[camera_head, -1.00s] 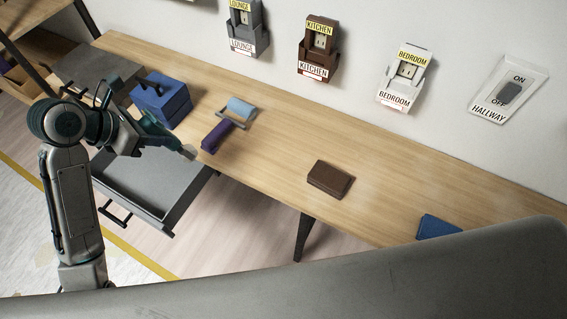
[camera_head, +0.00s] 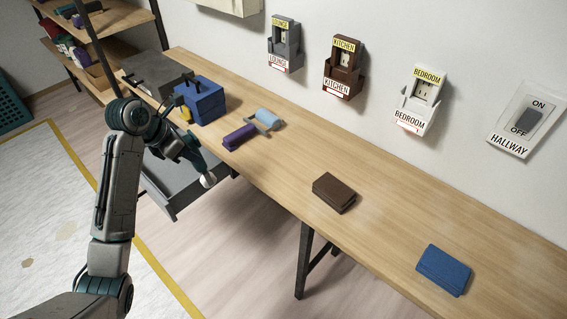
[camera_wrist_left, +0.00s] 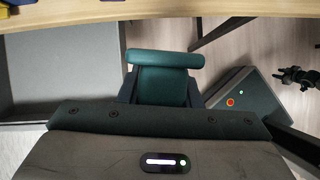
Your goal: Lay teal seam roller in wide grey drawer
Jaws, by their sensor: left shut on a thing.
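My left gripper (camera_head: 200,168) is low in front of the bench, beside the open wide grey drawer (camera_head: 168,208). It is shut on the teal seam roller, whose teal cylinder (camera_wrist_left: 165,58) lies crosswise ahead of the jaws in the left wrist view. The head view mostly hides the roller behind my arm. In the left wrist view the grey drawer (camera_wrist_left: 62,75) is left of the roller, and the roller appears over the floor just right of its side wall. My arm covers part of the drawer in the head view.
The wooden bench (camera_head: 290,150) carries a blue box (camera_head: 201,100), a purple-handled roller with a light blue cylinder (camera_head: 268,118), a brown block (camera_head: 334,192) and a blue block (camera_head: 443,268). A bench leg (camera_head: 303,262) stands right of the drawer.

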